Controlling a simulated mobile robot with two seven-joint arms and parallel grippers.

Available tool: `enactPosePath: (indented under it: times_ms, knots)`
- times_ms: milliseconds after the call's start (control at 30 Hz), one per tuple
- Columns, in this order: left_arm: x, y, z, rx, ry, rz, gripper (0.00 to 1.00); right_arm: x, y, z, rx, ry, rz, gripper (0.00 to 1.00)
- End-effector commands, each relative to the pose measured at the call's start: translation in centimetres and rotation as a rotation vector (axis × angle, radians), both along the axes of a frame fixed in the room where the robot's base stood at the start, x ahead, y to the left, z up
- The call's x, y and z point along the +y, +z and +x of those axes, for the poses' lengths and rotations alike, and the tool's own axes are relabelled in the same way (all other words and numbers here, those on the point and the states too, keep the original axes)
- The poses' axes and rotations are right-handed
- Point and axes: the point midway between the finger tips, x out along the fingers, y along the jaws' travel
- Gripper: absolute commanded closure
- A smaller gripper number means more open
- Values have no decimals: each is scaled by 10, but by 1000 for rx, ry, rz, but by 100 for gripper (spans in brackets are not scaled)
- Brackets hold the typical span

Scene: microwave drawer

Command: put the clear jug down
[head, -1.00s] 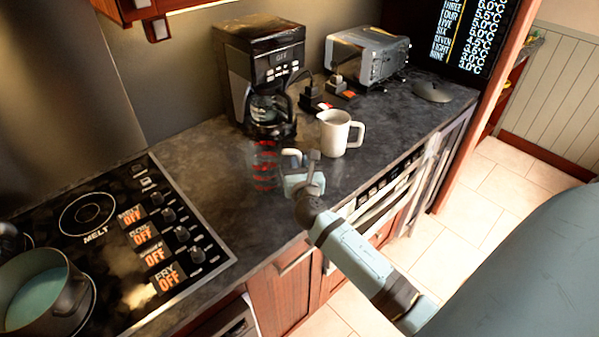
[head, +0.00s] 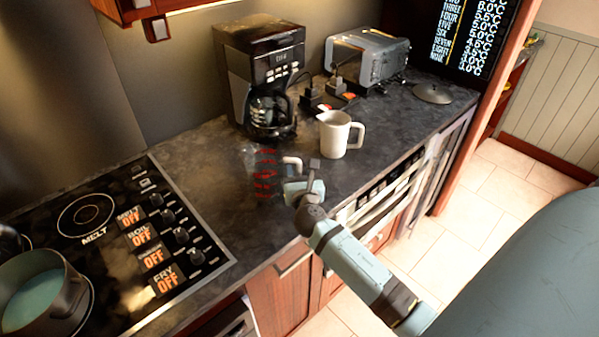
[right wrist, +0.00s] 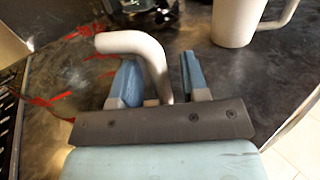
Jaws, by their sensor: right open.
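The clear jug (head: 265,174) with red markings stands on the dark counter, between the stove and the white pitcher. It looks upright. Its white handle (head: 293,162) points right, towards my right gripper (head: 303,186). In the right wrist view the handle (right wrist: 140,44) curves down between the two blue fingers of my right gripper (right wrist: 160,78). The fingers are open, with a gap between the handle and the right finger. The jug's clear body (right wrist: 75,80) shows left of them, faint except for its red marks. My left gripper is in neither view.
A white pitcher (head: 334,136) stands just behind and right of the jug. A coffee maker (head: 262,75) and a toaster (head: 372,57) stand further back. The stove (head: 120,235) with a pot (head: 45,290) is at left. Counter left of the jug is clear.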

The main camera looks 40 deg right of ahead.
Motion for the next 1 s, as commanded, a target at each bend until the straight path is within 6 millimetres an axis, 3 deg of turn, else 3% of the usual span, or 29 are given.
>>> enactPosePath:
  times_ms: [167, 500, 767, 867, 1000]
  knots:
    - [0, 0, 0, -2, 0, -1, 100, 9, 1, -16, 0, 2, 1, 59]
    - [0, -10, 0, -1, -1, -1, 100, 43, 0, -79, 2, 0, 1, 59]
    - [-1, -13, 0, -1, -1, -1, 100, 58, 1, -104, 0, 2, 10, 59]
    - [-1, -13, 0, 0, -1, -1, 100, 62, -8, -108, -10, 20, 97, 59]
    - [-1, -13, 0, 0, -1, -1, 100, 78, -40, -119, -41, 66, 428, 59]
